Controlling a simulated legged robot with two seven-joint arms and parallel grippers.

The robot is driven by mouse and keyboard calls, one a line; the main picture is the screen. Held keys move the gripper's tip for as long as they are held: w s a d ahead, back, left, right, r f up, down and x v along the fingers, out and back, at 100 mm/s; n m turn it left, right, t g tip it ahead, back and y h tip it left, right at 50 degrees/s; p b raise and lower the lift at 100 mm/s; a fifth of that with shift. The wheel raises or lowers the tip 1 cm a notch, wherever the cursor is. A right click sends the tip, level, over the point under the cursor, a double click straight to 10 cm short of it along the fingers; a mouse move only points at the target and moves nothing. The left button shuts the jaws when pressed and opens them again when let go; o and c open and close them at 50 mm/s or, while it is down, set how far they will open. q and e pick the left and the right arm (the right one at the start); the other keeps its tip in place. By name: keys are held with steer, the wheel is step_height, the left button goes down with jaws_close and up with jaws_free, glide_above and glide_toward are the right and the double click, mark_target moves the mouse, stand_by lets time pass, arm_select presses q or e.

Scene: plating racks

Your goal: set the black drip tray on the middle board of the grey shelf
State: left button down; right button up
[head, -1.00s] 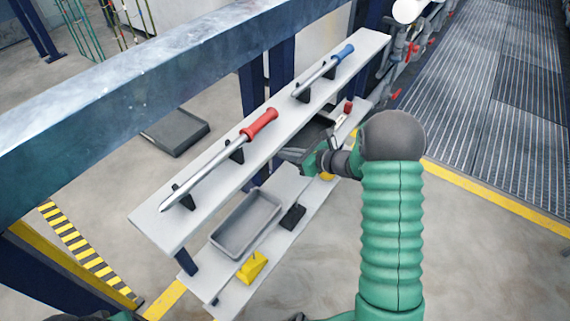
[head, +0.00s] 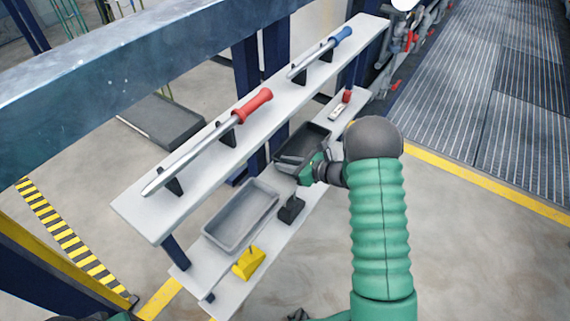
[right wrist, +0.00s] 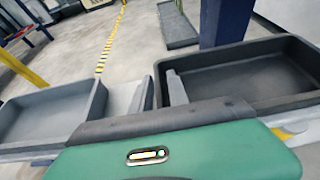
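The grey shelf (head: 130,208) stands left of centre in the head view, with its boards at different heights. The black drip tray (head: 312,137) is at the middle board's far half, beside a grey tray (head: 242,215). My right gripper (head: 305,174) is at the tray's near left corner. I cannot tell if the tray's underside touches the board. My left gripper does not show clearly.
The top board carries a red-handled tool (head: 253,106) and a blue-handled tool (head: 340,35) on holders. A black block (head: 291,210) and a yellow object (head: 249,262) sit lower, near the front. A red item (head: 347,96) lies beyond the drip tray. A steel beam (head: 110,90) crosses the left.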

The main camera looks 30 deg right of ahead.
steer(key=shift+o, duration=0.2)
steer(key=shift+r, duration=0.15)
steer(key=p+v, duration=0.5)
steer(key=v, duration=0.6)
steer(key=s+a+n+g+y, duration=0.4)
steer(key=a+n, duration=0.3)
steer(key=a, duration=0.5)
steer(key=s+a+r+n+g+h, duration=0.1)
steer(key=s+a+n+g+h, duration=0.2)
steer(key=n, duration=0.9)
steer(key=s+a+r+n+g+h, duration=0.1)
steer(key=s+a+n+h, duration=0.4)
steer(key=n, duration=0.7)
steer(key=s+g+h, duration=0.1)
steer(key=s, duration=0.1)
steer(key=shift+s+a+r+g, duration=0.2)
steer(key=shift+s+r+g, duration=0.15)
steer(key=shift+s+g, duration=0.05)
